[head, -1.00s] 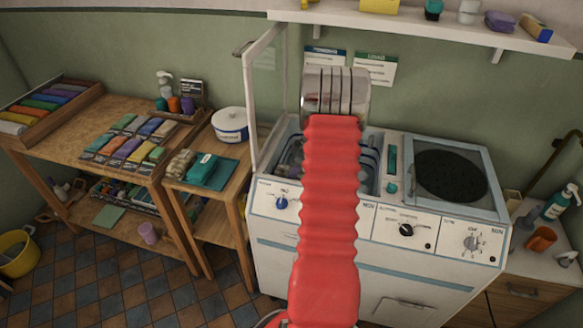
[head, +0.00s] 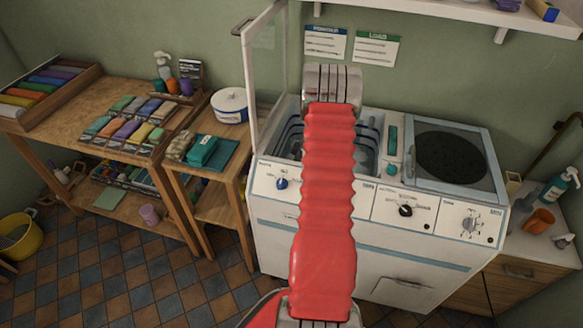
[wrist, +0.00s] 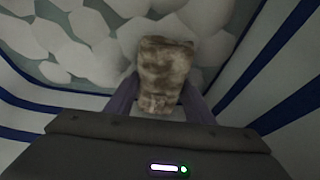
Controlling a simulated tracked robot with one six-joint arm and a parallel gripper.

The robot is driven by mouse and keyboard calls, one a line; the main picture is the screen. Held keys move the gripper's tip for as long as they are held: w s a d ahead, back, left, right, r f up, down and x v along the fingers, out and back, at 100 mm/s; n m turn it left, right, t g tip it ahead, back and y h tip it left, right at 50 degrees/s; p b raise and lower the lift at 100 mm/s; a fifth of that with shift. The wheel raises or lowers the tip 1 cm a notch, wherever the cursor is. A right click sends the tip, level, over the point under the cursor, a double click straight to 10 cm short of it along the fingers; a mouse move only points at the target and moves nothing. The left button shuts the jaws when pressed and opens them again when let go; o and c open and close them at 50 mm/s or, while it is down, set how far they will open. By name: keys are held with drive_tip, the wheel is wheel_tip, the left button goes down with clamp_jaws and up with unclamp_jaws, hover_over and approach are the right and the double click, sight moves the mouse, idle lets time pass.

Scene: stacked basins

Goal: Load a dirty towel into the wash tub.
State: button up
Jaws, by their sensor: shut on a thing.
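The wash tub (head: 369,153) is the open left basin of the white washing machine, with its glass lid standing upright. My red arm covers much of the tub in the head view, and my gripper is hidden there. In the wrist view, my gripper (wrist: 160,100) is shut on a dirty towel (wrist: 163,72), a rolled cloth with brown stains. The towel is between the purple fingers, inside white walls with blue stripes. Pale foam (wrist: 70,45) lies below or beyond it. I cannot tell whether the towel touches the foam.
The raised glass lid (head: 265,85) stands just left of my arm. A round dark spinner lid (head: 450,157) covers the machine's right side. A shelf (head: 450,14) hangs above.

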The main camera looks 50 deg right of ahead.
drive_tip(key=shift+f, duration=0.3)
drive_tip(key=o, duration=1.2)
drive_tip(key=shift+c, duration=0.2)
wheel_tip(320, 180, up, 25)
idle(1.0)
idle(0.6)
